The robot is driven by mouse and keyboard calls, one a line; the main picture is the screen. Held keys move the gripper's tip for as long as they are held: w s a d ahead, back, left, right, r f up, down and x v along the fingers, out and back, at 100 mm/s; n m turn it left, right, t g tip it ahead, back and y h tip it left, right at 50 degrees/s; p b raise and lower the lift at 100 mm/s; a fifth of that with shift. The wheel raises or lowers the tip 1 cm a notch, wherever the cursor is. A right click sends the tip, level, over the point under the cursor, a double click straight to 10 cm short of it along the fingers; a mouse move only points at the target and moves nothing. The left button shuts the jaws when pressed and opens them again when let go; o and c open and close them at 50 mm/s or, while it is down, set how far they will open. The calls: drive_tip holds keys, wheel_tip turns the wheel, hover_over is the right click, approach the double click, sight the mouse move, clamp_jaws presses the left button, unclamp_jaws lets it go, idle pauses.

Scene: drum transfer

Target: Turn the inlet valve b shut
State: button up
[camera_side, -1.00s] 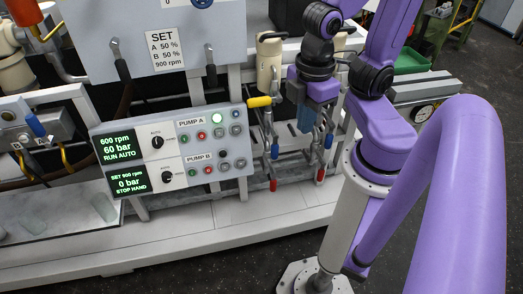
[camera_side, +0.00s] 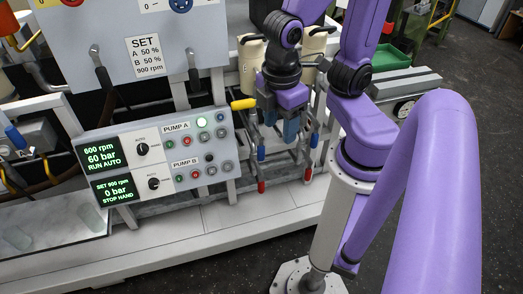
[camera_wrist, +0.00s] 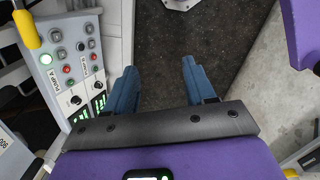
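My gripper (camera_side: 291,132) hangs in front of the pump pipework, right of the control panel. Its two blue fingers point down. In the wrist view my gripper (camera_wrist: 159,75) is open, with only dark floor between its fingers. A yellow lever (camera_side: 243,104) sticks out left of my gripper. A blue-handled lever (camera_side: 261,152) and a red-handled lever (camera_side: 261,187) are below it. Another blue handle (camera_side: 314,140) and red handle (camera_side: 308,174) are right of my fingers. I cannot read a label for inlet valve b, and my gripper hides part of the pipework.
The control panel (camera_side: 222,165) shows pump A at 600 rpm, 60 bar, RUN AUTO, and pump B at 0 bar, STOP HAND. It stands close to my gripper's left. A white base ledge (camera_side: 190,238) runs below. A green tray (camera_side: 390,57) is at the back right.

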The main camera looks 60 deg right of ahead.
drive_tip(key=w+a+f+n+h, duration=0.1)
drive_tip(key=w+a+f+h, duration=0.35)
drive_tip(key=w+f, duration=0.3)
drive_tip(key=n+t+h, duration=0.3)
drive_tip(key=n+h, duration=0.3)
drive_tip(key=h, duration=0.6)
approach(260, 152)
drive_tip(key=d, duration=0.3)
drive_tip(key=w+d, duration=0.1)
drive_tip(key=d, duration=0.3)
drive_tip(key=w+d, duration=0.1)
drive_tip(key=d, duration=0.3)
drive_tip(key=shift+d+f, duration=0.15)
drive_tip(key=shift+c, duration=0.3)
clamp_jaws()
